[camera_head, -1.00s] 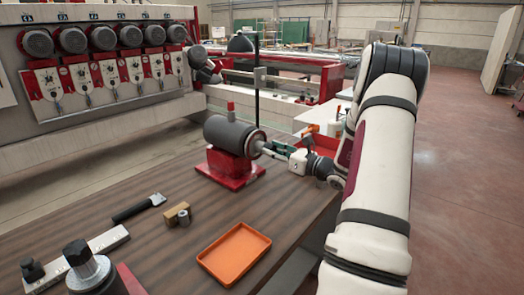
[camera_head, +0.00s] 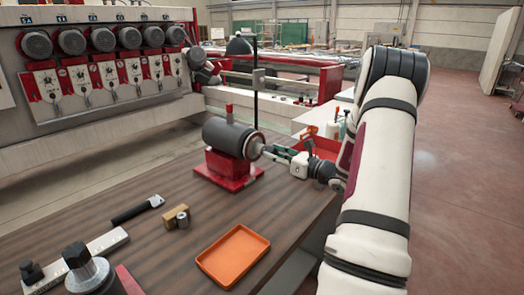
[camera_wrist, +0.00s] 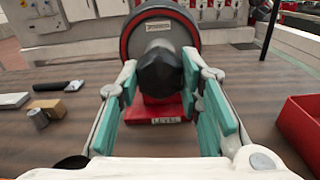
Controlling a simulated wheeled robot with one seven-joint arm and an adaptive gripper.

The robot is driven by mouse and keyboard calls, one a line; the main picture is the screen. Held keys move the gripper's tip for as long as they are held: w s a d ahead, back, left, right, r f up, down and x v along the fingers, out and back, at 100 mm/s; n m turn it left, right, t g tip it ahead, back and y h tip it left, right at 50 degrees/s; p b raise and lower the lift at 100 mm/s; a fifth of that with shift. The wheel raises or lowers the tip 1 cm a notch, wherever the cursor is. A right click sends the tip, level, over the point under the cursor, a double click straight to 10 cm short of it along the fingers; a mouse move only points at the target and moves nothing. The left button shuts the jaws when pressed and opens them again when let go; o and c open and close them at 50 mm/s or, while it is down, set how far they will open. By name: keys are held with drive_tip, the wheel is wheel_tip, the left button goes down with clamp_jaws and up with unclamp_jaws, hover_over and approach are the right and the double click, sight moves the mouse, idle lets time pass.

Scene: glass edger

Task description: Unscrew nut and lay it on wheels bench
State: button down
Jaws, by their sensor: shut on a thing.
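The nut (camera_wrist: 160,72) is a dark, faceted piece straight ahead in the wrist view, in front of the hub of a grey drum-like wheel (camera_head: 225,136) on a red stand (camera_head: 229,170). My gripper (camera_head: 269,151) reaches the drum's right end from the right, its green-padded fingers level with the spindle. In the wrist view its fingertips (camera_wrist: 160,70) are on both sides of the nut, shut on it. The nut hides the spindle behind it, so I cannot tell how far it is threaded. The brown wooden bench (camera_head: 150,235) carries the stand.
An orange tray (camera_head: 233,256) lies on the bench front. A dark-handled tool (camera_head: 137,210), a small brown block (camera_head: 176,214) and a metal cylinder lie left of it. A red bin (camera_wrist: 303,125) is right of the gripper. Bare bench lies between stand and tray.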

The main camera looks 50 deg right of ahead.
drive_tip(key=shift+s, duration=0.1)
drive_tip(key=shift+s+d+p, duration=0.1)
drive_tip(key=shift+s+p, duration=0.5)
drive_tip(key=shift+s, duration=1.1)
drive_tip(key=s+p, duration=0.3)
drive_tip(key=s, duration=0.7)
drive_tip(key=shift+d, duration=0.4)
